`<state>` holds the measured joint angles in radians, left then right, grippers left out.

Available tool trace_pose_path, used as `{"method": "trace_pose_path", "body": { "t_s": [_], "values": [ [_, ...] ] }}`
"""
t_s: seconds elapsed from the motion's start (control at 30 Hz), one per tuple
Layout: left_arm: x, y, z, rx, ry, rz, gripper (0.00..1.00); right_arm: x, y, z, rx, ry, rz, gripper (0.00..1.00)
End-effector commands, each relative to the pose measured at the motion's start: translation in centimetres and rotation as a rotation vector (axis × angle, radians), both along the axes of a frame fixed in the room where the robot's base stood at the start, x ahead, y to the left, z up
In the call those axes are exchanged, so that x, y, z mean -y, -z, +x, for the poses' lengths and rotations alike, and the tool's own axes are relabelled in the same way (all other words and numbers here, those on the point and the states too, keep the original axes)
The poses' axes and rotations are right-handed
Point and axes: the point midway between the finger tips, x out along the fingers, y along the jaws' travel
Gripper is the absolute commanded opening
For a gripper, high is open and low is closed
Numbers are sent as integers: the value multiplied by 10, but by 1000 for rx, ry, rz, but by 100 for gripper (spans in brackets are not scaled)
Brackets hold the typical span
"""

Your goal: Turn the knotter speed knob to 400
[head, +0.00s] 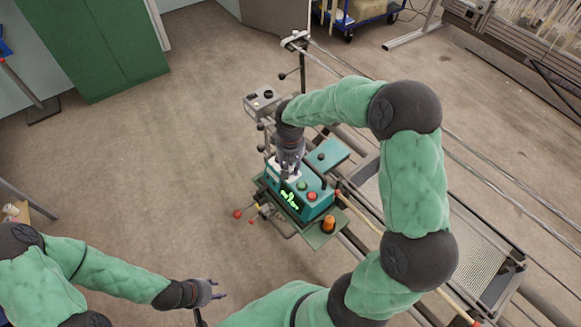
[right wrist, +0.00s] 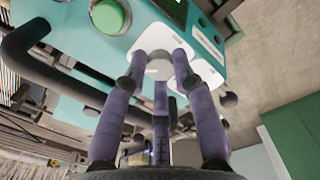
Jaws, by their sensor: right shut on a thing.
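The teal knotter control box (head: 312,207) sits on the machine's carriage in the middle of the head view. My right gripper (head: 287,174) reaches down onto its pale panel. In the right wrist view my right gripper (right wrist: 160,75) has its purple fingers closed around a light grey knob (right wrist: 158,68) on a white plate. The knob's pointer and scale cannot be read. The green display (head: 289,200) is lit, but its figures are too small to read. My left gripper (head: 220,290) is open and empty, low in the head view, away from the box.
The box carries a green button (head: 302,186) and a red button (head: 312,196). An orange-topped post (head: 328,224) stands beside it. Rails and a grating (head: 480,268) lie to the right. The floor (head: 180,170) left of the machine is clear up to a green cabinet (head: 105,50).

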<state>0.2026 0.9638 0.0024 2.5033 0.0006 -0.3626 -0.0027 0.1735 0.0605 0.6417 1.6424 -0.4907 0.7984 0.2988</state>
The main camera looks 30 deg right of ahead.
Motion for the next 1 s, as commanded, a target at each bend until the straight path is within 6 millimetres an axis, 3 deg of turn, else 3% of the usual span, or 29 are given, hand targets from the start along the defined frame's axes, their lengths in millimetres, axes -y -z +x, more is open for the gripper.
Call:
{"method": "trace_pose_path", "body": {
  "t_s": [0.43, 0.47, 0.5, 0.83, 1.0],
  "values": [
    [0, 0, 0, 0, 0, 0, 40, 1, -1, 2, 7, 9, -1, 0],
    [0, 0, 0, 0, 0, 0, 40, 1, -1, 2, 7, 9, -1, 36],
    [0, 0, 0, 0, 0, 0, 40, 1, -1, 2, 7, 9, -1, 38],
    [0, 0, 0, 0, 0, 0, 40, 1, -2, 1, 4, 8, -1, 38],
    [0, 0, 0, 0, 0, 0, 40, 1, -18, 2, 6, 9, -2, 38]
  ]
}}
